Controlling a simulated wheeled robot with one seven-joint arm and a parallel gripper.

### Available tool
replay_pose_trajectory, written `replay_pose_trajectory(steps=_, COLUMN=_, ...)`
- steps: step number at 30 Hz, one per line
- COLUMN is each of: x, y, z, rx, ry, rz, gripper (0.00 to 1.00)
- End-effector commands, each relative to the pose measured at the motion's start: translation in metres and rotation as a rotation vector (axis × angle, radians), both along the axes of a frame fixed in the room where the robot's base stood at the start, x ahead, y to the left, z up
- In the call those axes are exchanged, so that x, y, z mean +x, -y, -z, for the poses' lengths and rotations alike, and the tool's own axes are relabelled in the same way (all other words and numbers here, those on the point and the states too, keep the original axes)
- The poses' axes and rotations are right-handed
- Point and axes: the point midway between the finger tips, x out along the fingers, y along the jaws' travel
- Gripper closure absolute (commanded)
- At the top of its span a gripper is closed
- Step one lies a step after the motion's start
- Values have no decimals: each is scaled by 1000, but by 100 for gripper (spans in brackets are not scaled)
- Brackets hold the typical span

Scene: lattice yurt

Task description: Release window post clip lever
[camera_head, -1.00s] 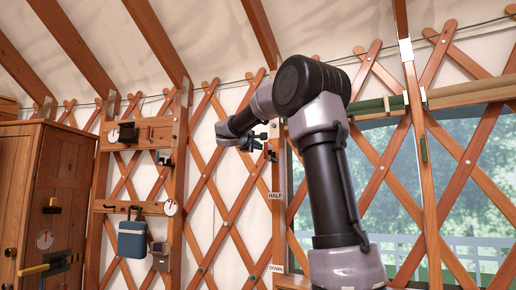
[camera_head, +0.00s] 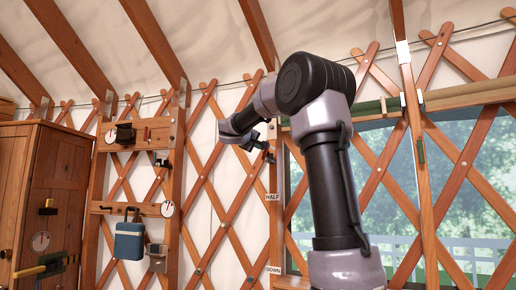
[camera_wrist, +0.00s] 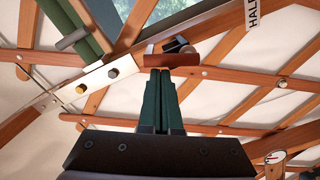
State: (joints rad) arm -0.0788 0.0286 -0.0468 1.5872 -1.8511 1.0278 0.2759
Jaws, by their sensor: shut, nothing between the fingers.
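The window post (camera_head: 277,235) stands at the left edge of the window, with HALF and DOWN labels on it. My gripper (camera_head: 262,149) is beside its upper part. In the wrist view, my gripper's dark green fingers (camera_wrist: 160,72) are together with nothing between them. Their tips lie just short of, or against, a reddish-brown lever-like piece (camera_wrist: 180,60); contact cannot be told. A small black and pale clip part (camera_wrist: 178,46) sits behind that piece. In the head view the clip area is small and partly covered by my gripper.
A pale metal plate with bolts (camera_wrist: 100,80) crosses the wrist view. A rolled green blind (camera_head: 370,110) runs above the window. At left are a wooden cabinet (camera_head: 60,175) and wall boards bearing a blue cooler-like box (camera_head: 130,240). Lattice wall surrounds the arm.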

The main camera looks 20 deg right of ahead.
Motion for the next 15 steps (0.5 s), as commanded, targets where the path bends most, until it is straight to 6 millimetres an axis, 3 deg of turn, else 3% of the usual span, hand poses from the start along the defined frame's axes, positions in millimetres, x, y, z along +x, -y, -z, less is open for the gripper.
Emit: replay_pose_trajectory(steps=15, x=-16, y=15, z=4, rx=340, ry=354, rz=1, gripper=100)
